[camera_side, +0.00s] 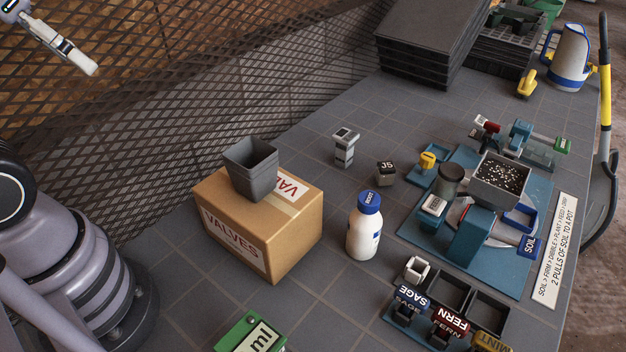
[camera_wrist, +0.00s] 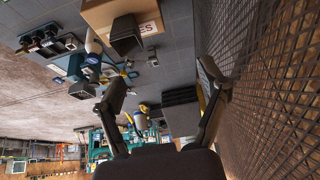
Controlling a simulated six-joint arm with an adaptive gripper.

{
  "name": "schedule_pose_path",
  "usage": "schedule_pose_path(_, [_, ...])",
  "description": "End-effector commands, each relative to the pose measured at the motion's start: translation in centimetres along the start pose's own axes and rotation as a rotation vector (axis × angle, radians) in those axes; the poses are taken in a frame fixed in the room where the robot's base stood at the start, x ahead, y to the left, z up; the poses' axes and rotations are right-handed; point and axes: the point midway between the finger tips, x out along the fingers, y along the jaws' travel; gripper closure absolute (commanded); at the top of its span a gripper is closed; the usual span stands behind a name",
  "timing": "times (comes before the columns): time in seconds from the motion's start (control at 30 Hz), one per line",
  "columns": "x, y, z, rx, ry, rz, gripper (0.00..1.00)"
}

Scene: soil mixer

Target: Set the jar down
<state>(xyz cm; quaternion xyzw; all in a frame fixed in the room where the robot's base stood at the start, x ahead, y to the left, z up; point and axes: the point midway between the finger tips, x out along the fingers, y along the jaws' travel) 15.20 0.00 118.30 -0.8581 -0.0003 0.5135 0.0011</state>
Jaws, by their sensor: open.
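The white jar (camera_side: 363,236) with a blue lid stands upright on the grey tabletop, right of the cardboard box. It also shows small in the wrist view (camera_wrist: 92,46). My gripper (camera_side: 88,66) is high at the top left of the side view, far from the jar and in front of the mesh wall. In the wrist view my gripper (camera_wrist: 166,78) has its two fingers spread wide with nothing between them.
A grey pot (camera_side: 251,170) sits on the cardboard box (camera_side: 235,235) marked VALVES. The teal soil station (camera_side: 470,225) stands right of the jar, with labelled trays (camera_side: 450,290) in front. Black trays (camera_side: 430,40) are stacked at the back. Mesh wall (camera_side: 200,90) lines the left.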

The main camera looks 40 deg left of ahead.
Motion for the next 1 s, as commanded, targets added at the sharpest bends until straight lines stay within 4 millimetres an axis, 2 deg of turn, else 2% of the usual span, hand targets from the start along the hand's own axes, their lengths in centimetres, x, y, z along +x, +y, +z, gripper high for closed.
schedule_pose_path(0.17, [0.1, 0.2, -0.2, -0.008, -0.004, 0.008, 0.26])
schedule_pose_path(0.27, [0.5, 1.2, -1.5, -0.062, -0.024, 0.057, 0.26])
schedule_pose_path(0.37, [1.7, 3.4, -4.3, -0.191, -0.071, 0.160, 0.26])
schedule_pose_path(0.47, [3.7, 6.4, -8.4, -0.392, -0.141, 0.287, 0.26])
schedule_pose_path(0.57, [6.6, 9.3, -12.8, -0.623, -0.217, 0.395, 0.26])
schedule_pose_path(0.67, [10.4, 11.8, -16.8, -0.869, -0.300, 0.475, 0.26])
schedule_pose_path(0.77, [15.2, 13.8, -20.3, -1.129, -0.380, 0.523, 0.26])
schedule_pose_path(0.8, [17.4, 14.5, -21.4, -1.235, -0.412, 0.534, 0.26])
schedule_pose_path(0.87, [20.9, 15.4, -22.9, -1.398, -0.458, 0.541, 0.26])
schedule_pose_path(1.0, [30.1, 16.7, -24.7, -1.786, -0.545, 0.514, 0.26])
